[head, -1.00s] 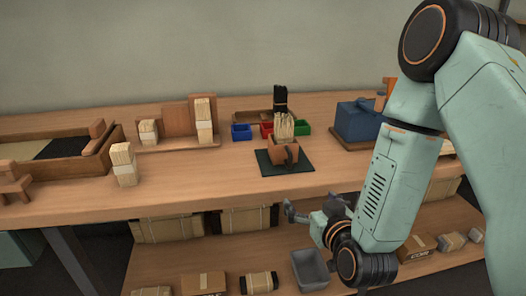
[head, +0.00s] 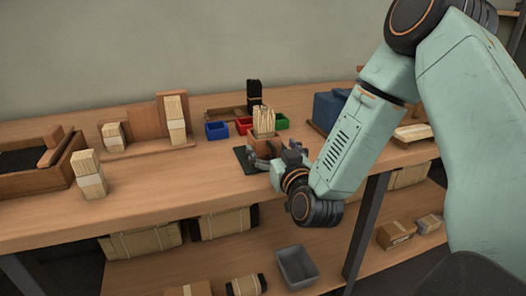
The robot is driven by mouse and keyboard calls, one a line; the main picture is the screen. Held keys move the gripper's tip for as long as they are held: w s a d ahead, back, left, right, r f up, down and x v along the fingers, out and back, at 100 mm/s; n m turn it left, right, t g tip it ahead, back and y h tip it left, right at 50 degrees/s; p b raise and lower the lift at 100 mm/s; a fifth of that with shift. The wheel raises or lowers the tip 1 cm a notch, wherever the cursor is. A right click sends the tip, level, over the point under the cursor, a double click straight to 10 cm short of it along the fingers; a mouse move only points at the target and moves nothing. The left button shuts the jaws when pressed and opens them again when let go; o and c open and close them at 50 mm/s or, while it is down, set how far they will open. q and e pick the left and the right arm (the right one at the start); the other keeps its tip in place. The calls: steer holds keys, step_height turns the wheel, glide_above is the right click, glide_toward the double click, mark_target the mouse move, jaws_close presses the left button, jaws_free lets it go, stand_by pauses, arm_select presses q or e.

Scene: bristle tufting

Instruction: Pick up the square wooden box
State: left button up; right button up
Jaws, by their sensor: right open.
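The square wooden box (head: 264,142) is orange-brown and stands on a dark green mat (head: 243,160) on the upper bench. A bundle of pale bristles (head: 264,122) stands upright in it. My right gripper (head: 271,158) is open at the near side of the box, with its fingers pointing at it. The gripper hides the lower front of the box and part of the mat. I cannot tell whether the fingers touch the box. My left gripper is not in view.
Blue (head: 217,131), red (head: 243,126) and green (head: 274,122) bins and a black bristle bundle (head: 254,92) stand behind the box. A blue block (head: 331,107) is to its right. Banded pale bundles stand to the left.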

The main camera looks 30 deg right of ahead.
steer(key=shift+w+r, duration=0.15)
steer(key=shift+w, duration=0.8)
steer(key=c, duration=1.3)
